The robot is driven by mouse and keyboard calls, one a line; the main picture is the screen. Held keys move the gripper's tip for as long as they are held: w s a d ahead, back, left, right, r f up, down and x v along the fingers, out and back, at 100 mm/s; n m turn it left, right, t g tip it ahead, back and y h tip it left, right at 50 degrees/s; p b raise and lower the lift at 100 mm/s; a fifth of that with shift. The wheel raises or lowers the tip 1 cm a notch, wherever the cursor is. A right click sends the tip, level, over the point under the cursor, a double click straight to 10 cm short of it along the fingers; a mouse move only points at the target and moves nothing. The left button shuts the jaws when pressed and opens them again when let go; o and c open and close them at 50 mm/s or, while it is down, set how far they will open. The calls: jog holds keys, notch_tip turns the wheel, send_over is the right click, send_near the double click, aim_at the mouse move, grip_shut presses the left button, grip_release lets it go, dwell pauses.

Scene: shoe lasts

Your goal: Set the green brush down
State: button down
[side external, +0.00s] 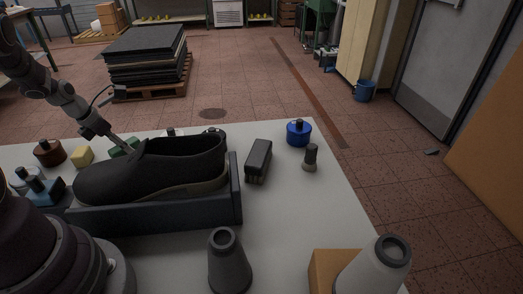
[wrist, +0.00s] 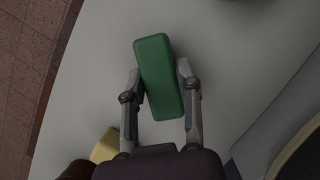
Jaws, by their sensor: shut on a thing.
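The green brush (wrist: 158,75) is a green block between the two fingers of my gripper (wrist: 160,82) in the wrist view. My gripper is shut on it, and the brush sits slightly tilted between the fingers. The pale table top (wrist: 90,75) shows beneath it. In the side external view the green brush (side external: 117,151) shows only in part, behind the dark shoe, with my gripper (side external: 122,143) at it. I cannot tell whether the brush touches the table.
A dark shoe (side external: 120,176) lies in a dark tray (side external: 160,216) in front of the brush. A yellow block (side external: 82,156) and a brown round pot (side external: 48,152) stand to the left. A black brush (side external: 258,160), a blue pot (side external: 299,133) and grey cones stand on the right.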

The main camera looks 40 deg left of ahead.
jog(key=shift+f, duration=0.1)
jog(key=c, duration=0.8)
grip_release()
jog(key=v, duration=1.2)
jog(key=w+d+r+m, duration=0.4)
jog(key=d+r+m, duration=0.2)
jog(key=d+m, duration=0.5)
jog(key=s+d+m, duration=0.2)
jog(key=d+m, duration=0.2)
jog(key=m, duration=0.4)
jog(key=s+d+r+m, duration=0.1)
jog(key=d+m, duration=0.3)
jog(key=m, duration=0.4)
jog(key=s+d+r+m+t, duration=0.1)
jog(key=s+d+m, duration=0.2)
jog(key=m, duration=0.6)
jog(key=shift+s+d+r, duration=0.1)
jog(key=shift+d, duration=0.4)
jog(key=shift+d+r, duration=0.15)
jog(key=shift+d, duration=0.35)
